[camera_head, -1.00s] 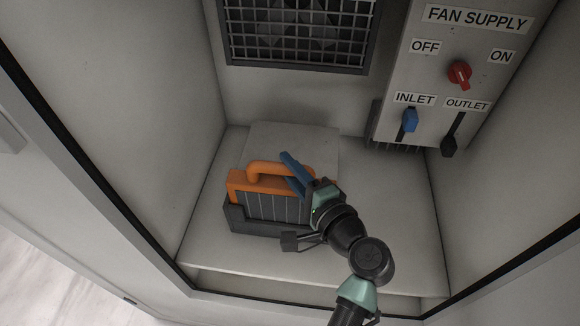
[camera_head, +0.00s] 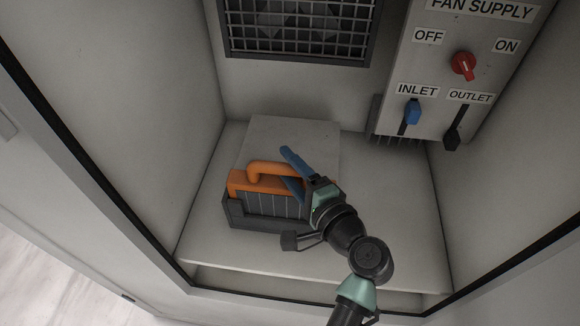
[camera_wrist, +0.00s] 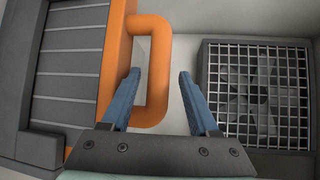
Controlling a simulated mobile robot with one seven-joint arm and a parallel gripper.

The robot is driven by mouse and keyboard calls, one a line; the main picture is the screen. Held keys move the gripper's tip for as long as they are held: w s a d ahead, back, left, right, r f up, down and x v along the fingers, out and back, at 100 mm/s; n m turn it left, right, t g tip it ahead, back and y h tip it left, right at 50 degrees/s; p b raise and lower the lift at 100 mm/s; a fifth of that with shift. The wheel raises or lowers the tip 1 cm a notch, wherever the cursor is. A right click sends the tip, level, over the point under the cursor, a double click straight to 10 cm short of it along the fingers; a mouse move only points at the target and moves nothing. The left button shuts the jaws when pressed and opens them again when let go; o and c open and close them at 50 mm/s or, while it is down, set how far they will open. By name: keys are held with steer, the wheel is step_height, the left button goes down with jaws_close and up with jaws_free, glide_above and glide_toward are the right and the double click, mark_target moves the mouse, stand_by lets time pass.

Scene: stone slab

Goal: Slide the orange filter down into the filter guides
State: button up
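The orange filter (camera_head: 239,183) with its dark slatted face stands upright in the dark grey filter guides (camera_head: 233,213) on the shelf. Its orange frame shows above the guides at the top; its lower part is hidden behind their front. Its loop handle (camera_head: 268,168) points up. In the wrist view, the handle (camera_wrist: 158,75) lies between the two blue fingers of my gripper (camera_wrist: 158,82), with the left finger over the loop opening. The fingers are spread apart, with a gap between the right finger and the handle. In the head view, my gripper (camera_head: 287,167) is at the handle's right end.
A pale flat panel (camera_head: 290,130) lies behind the filter. A fan grille (camera_head: 298,30) is on the back wall. The fan supply box (camera_head: 440,60) with its red knob (camera_head: 463,66) and levers stands at right. The shelf right of my arm is clear.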

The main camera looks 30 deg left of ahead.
steer(key=shift+f, duration=0.1)
steer(key=shift+d, duration=0.1)
steer(key=shift+s+d, duration=0.2)
steer(key=shift+d, duration=0.1)
steer(key=b+v, duration=0.1)
steer(key=v, duration=1.1)
